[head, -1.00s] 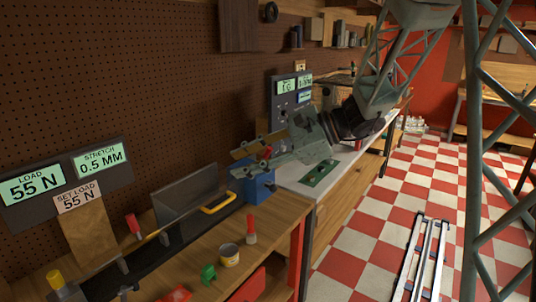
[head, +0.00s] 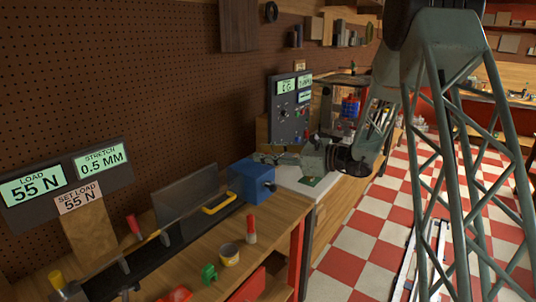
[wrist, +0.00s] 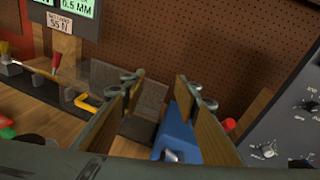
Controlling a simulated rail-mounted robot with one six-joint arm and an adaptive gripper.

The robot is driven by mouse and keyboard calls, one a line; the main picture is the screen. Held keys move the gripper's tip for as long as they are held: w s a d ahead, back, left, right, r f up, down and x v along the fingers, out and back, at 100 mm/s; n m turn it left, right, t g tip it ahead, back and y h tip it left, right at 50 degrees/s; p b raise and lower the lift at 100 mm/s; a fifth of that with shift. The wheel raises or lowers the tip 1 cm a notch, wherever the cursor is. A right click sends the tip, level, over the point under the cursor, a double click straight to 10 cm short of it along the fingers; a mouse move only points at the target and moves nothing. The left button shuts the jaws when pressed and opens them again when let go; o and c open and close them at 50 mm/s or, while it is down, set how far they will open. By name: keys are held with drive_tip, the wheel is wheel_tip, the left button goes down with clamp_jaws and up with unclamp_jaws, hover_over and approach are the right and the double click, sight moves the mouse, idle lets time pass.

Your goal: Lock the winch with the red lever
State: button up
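The winch (head: 252,183) is a blue box at the right end of the dark test bed, with a dark knob on its right side. In the wrist view the winch (wrist: 178,135) lies beyond and below my fingers, partly covered by the right one. A red tip (wrist: 229,124) shows just right of that finger; it may be the red lever, but its base is hidden. In the head view I cannot make out the lever. My gripper (wrist: 158,85) is open, its two wooden-faced fingers wide apart with nothing between them. In the head view my gripper (head: 272,158) is behind and right of the winch.
Displays read load 55 N (head: 32,188) and stretch 0.5 mm (head: 101,161); a card (head: 78,196) reads set load 55 N. A clear shield (head: 186,194) and yellow handle (head: 219,204) stand left of the winch. A grey control panel (head: 290,108) stands behind my gripper.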

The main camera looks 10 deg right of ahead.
drive_tip(key=w+d+f+m+t+h, duration=0.2)
drive_tip(key=w+d+f+m+t, duration=0.3)
drive_tip(key=w+d+f, duration=0.5)
drive_tip(key=w+d+m, duration=0.1)
drive_tip(key=d, duration=0.1)
drive_tip(key=shift+w+d+f+m+h+p, duration=0.2)
drive_tip(key=shift+d+f+m+h+p, duration=0.1)
drive_tip(key=shift+f+m+h+p, duration=0.1)
drive_tip(key=shift+w+a, duration=0.1)
drive_tip(key=shift+b+x, duration=0.3)
drive_tip(key=shift+x, duration=6.45)
drive_tip(key=shift+c, duration=0.5)
clamp_jaws()
